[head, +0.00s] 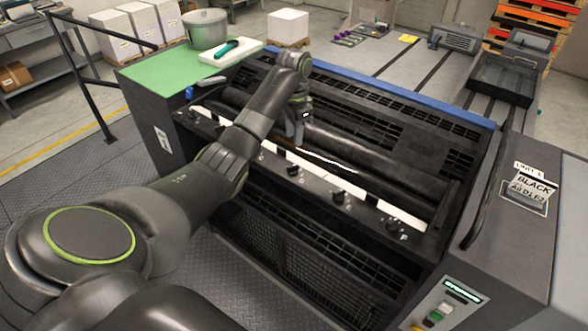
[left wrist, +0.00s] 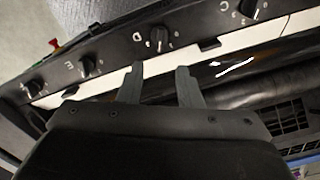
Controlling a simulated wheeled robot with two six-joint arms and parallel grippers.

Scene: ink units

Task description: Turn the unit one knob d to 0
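Unit one is the dark press unit with a placard (head: 531,187) reading UNIT 1 BLACK. Knob d (left wrist: 158,38) is a dark knob beside a white letter D on the front rail, ahead of my left fingertips in the left wrist view. In the head view it appears to be the knob (head: 293,170) just below my gripper. Its pointer setting is too small to read. My left gripper (left wrist: 160,70) is open and empty, with its two fingers apart and clear of the knob. In the head view my left gripper (head: 298,122) hangs over the rollers behind the rail. My right gripper is not in view.
Knob E (left wrist: 90,65), knob F (left wrist: 33,88) and knob C (left wrist: 250,10) sit along the same rail (head: 315,187). Dark rollers (head: 370,155) lie behind it. A green mat (head: 150,72) with a pot (head: 205,28) is at the back left.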

